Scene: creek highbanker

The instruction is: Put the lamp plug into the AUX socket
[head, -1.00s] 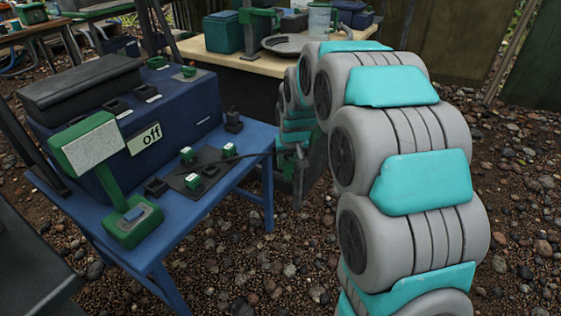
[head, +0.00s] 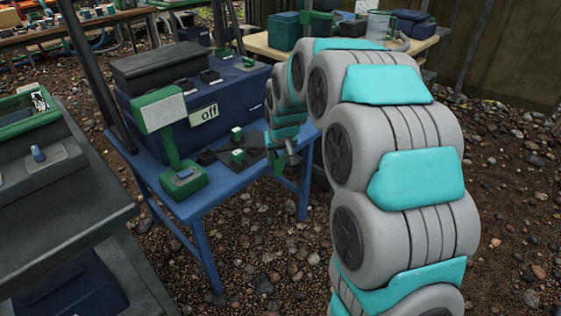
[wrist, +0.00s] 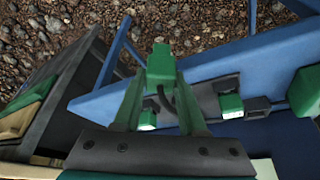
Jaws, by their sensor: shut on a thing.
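In the wrist view my gripper (wrist: 160,72) is shut on a green plug (wrist: 160,62), held between the fingertips over the table's edge. A dark cord runs close beside it. In the head view my gripper (head: 285,160) is at the right end of the blue table, and its fingertips and the plug are hard to make out. The green lamp (head: 158,112), with a pale panel, stands at the table's left front. Two other green plugs (head: 238,157) are on a dark plate. A dark socket (head: 208,157) sits left of them. No AUX lettering is readable.
A dark bench (head: 60,210) stands at left. Gravel ground (head: 270,235) is clear in front.

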